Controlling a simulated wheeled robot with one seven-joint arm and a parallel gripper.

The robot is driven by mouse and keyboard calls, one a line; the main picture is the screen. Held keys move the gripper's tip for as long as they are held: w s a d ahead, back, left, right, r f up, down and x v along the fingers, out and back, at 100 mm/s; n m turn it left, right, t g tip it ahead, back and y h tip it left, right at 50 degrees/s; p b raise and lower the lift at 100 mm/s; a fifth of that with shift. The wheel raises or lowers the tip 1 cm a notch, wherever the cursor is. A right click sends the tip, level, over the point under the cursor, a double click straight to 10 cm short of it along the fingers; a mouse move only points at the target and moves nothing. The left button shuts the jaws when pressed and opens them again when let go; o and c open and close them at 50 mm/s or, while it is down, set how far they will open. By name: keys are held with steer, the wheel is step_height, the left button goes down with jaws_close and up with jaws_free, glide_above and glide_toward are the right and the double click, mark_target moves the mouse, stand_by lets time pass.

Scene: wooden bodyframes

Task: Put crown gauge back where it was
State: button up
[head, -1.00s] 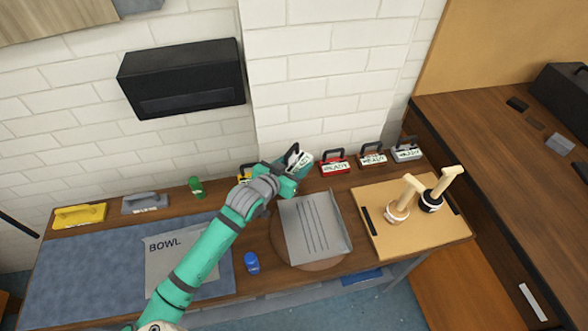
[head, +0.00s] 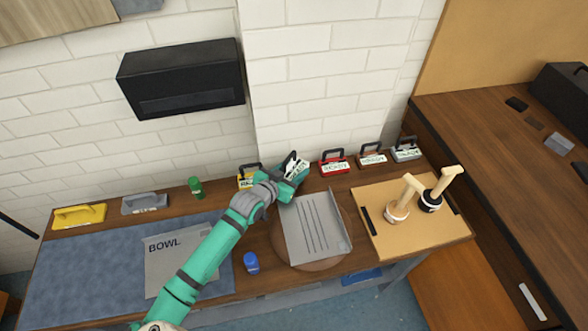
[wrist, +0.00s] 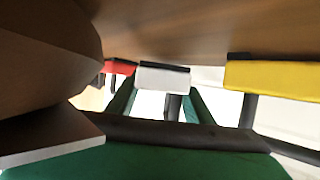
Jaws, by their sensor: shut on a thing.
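My gripper (head: 288,183) is shut on a gauge (head: 297,168) with a black handle and a white label, which I take to be the crown gauge. It is at the back of the bench, in the gap between the yellow gauge (head: 248,180) and the red gauge (head: 335,166). The wrist view shows a pale block (wrist: 163,77) between my green fingers, with the yellow gauge (wrist: 275,77) on the right and the red one (wrist: 120,67) on the left. I cannot tell whether the held gauge touches the bench.
A brown gauge (head: 372,157) and a grey gauge (head: 405,152) stand further right along the wall. A grey tray (head: 312,230) on a round brown board lies in front. A tan board (head: 385,235) holds two handled tools. A blue bottle (head: 251,263) stands near the front edge.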

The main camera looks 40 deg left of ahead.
steer(key=shift+f, duration=0.25)
steer(key=shift+s+f, duration=0.1)
steer(key=shift+f, duration=0.35)
steer(key=o, duration=1.3)
steer(key=shift+f, duration=0.1)
steer(key=shift+r, duration=0.55)
steer(key=v, duration=1.2)
steer(key=shift+a+r, duration=0.1)
steer(key=shift+r, duration=0.25)
